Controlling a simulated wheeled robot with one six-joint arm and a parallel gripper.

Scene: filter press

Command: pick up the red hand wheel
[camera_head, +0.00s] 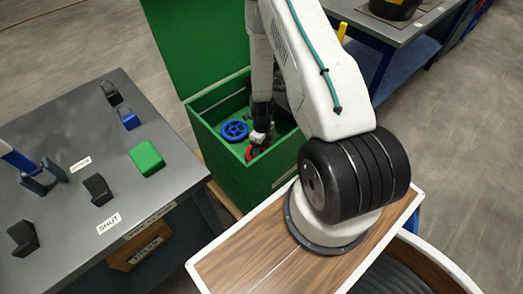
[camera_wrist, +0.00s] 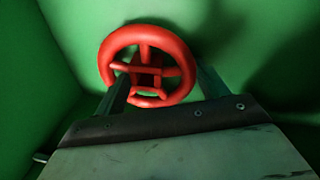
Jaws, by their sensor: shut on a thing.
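The red hand wheel (camera_wrist: 176,47) is a round rim with spokes and a square hub, seen large in the wrist view. In the head view only part of the red hand wheel (camera_head: 250,153) shows, inside the open green box (camera_head: 247,185). My gripper (camera_head: 258,143) reaches down into the box and is shut on the wheel. In the wrist view my gripper (camera_wrist: 146,88) has its two fingers on either side of the hub. Green box walls surround the wheel. I cannot tell whether the wheel touches the box floor.
A blue hand wheel (camera_head: 235,131) lies in the box, left of my gripper. The box's green lid (camera_head: 195,40) stands open behind. A grey table (camera_head: 65,215) on the left carries a green block (camera_head: 146,158), a blue-and-black part (camera_head: 128,118) and labels. The box walls stand close around my gripper.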

